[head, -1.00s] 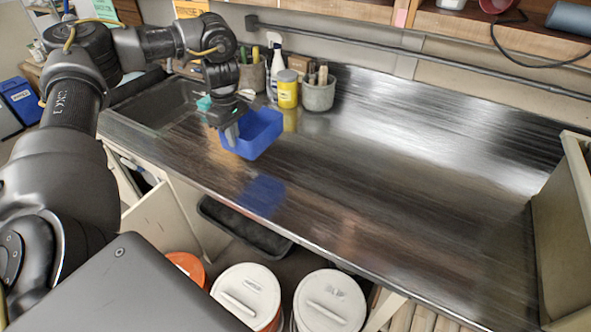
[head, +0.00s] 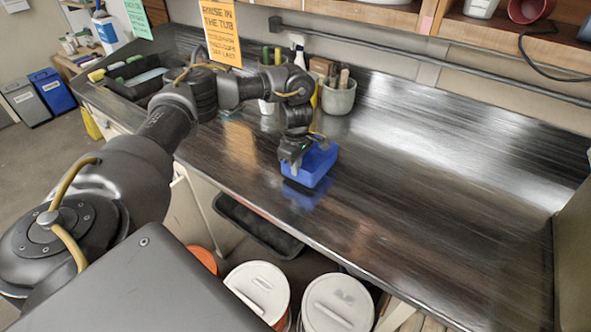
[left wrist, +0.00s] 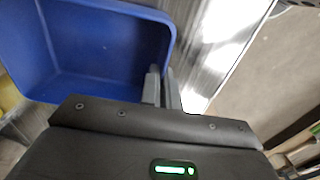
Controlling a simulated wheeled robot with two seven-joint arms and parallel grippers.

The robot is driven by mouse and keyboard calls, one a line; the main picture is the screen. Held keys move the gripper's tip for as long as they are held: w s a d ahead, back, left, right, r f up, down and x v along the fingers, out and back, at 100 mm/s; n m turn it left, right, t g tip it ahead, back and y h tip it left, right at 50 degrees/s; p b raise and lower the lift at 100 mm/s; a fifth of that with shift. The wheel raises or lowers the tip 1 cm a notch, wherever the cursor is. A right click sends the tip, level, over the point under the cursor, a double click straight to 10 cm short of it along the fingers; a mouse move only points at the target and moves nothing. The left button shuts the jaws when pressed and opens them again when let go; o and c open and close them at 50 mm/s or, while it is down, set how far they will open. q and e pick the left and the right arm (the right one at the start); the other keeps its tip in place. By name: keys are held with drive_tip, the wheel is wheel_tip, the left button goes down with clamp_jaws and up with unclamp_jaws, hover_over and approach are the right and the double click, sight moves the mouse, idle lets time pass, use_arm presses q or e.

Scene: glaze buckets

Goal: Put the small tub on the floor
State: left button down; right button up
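The small tub is a blue open box; in the head view the small tub (head: 318,167) is over the dark counter, close to its surface, with its reflection just below. I cannot tell whether it touches. My left gripper (head: 293,166) is at the tub's left side, pointing down. In the left wrist view the tub (left wrist: 90,50) shows its empty inside, and my left gripper (left wrist: 162,88) has its fingers closed on either side of the tub wall. My right gripper is not in view. The floor (head: 35,150) shows at the far left.
Below the counter (head: 420,200) are a black tray (head: 258,226), lidded white buckets (head: 337,303) and an orange one (head: 203,259). A grey pot of tools (head: 338,97) stands at the back. The counter's right part is clear.

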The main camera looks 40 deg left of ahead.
use_arm(q)
drive_tip(key=shift+a+f, duration=0.15)
drive_tip(key=shift+f, duration=0.75)
drive_tip(key=shift+f, duration=0.2)
drive_tip(key=c, duration=1.6)
unclamp_jaws()
drive_tip(key=shift+r, duration=0.1)
drive_tip(key=shift+c, duration=0.2)
